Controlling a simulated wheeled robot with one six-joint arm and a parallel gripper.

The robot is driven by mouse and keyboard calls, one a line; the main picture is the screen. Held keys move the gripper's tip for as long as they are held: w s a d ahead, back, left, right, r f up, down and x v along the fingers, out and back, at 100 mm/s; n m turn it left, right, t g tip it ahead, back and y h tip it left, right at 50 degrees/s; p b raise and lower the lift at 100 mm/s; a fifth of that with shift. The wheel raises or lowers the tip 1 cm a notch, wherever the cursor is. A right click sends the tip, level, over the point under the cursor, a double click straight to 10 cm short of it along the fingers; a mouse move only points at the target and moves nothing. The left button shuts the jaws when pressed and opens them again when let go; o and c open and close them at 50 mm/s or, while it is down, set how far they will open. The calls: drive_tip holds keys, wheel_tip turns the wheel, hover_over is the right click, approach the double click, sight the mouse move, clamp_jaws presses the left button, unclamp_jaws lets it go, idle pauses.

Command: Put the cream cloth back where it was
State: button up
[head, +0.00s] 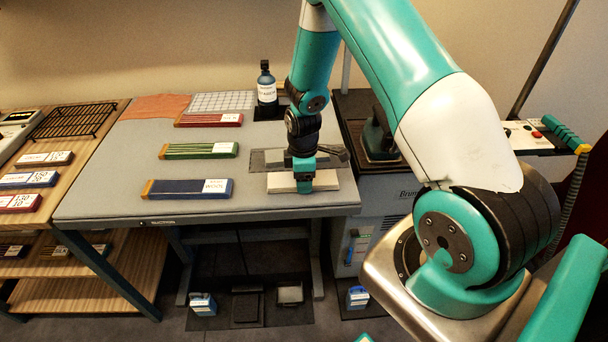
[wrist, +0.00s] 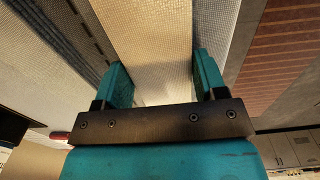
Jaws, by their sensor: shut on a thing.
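The cream cloth (head: 327,180) is a flat, folded-looking strip at the front right of the grey table. My gripper (head: 303,187) is over its middle, pointing down, and hides part of it. In the wrist view the cream cloth (wrist: 148,35) runs between the two teal fingers of my gripper (wrist: 160,82). The gripper is shut on the cloth. Whether the cloth touches the table or is slightly above it, I cannot tell.
A dark grey flat piece (head: 268,158) lies just behind the cloth. Blue (head: 187,189), green (head: 200,151) and red (head: 209,120) labelled bundles lie to the left. A dark bottle (head: 266,88) stands at the back. An iron (head: 377,137) stands on the right-hand unit.

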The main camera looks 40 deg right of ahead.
drive_tip(key=shift+f, duration=0.15)
drive_tip(key=o, duration=0.9)
